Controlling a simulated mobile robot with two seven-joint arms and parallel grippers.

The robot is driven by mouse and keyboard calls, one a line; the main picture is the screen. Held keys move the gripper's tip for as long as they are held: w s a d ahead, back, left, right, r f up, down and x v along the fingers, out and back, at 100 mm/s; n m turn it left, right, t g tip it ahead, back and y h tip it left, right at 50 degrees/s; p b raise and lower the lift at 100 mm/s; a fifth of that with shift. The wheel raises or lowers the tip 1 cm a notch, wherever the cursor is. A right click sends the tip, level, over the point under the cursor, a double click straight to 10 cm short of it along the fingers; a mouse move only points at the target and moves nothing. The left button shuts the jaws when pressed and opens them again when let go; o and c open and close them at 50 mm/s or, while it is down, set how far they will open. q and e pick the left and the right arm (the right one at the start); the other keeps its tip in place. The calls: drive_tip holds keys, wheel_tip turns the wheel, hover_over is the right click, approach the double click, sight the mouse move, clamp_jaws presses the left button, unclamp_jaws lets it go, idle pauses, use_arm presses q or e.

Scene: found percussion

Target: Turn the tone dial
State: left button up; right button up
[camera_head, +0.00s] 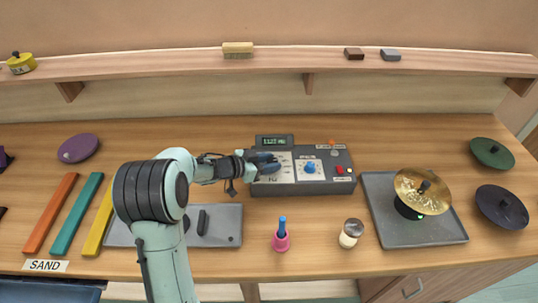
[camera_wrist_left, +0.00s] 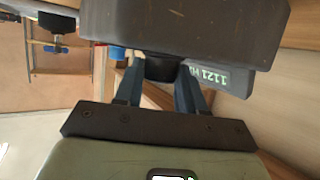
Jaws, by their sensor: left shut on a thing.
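The grey tone box (camera_head: 325,187) stands on the bench, with a small display (camera_head: 273,141) behind it that reads about 1121 Hz. My left gripper (camera_head: 268,163) reaches in from the left over the left part of its face. In the left wrist view my left gripper (camera_wrist_left: 160,88) has its two blue fingers shut on a black dial (camera_wrist_left: 165,68) on the box's face. In the head view the fingers mostly hide this dial. A blue knob (camera_head: 309,167) sits to its right, clear of the gripper. My right gripper is out of view.
A tray (camera_head: 385,215) with a brass cymbal (camera_head: 422,190) stands at right. Coloured bars (camera_head: 77,215) lie at left. A shelf runs behind.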

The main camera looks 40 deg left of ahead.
use_arm(q)
drive_tip(key=shift+w+a+m+g+h+p, duration=0.1)
drive_tip(key=shift+a+m+g+h+p, duration=0.1)
drive_tip(key=shift+m+g+h+p, duration=0.85)
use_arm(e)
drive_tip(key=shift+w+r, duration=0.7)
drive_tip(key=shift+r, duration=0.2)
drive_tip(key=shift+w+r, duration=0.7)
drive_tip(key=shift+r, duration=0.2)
use_arm(q)
drive_tip(key=shift+m+t+h, duration=0.35)
drive_tip(key=shift+m+h, duration=0.1)
drive_tip(key=shift+h, duration=0.1)
drive_tip(key=o, duration=1)
drive_tip(key=shift+o, duration=0.2)
drive_tip(key=b+v, duration=0.1)
drive_tip(key=v, duration=1.2)
drive_tip(key=shift+r, duration=0.2)
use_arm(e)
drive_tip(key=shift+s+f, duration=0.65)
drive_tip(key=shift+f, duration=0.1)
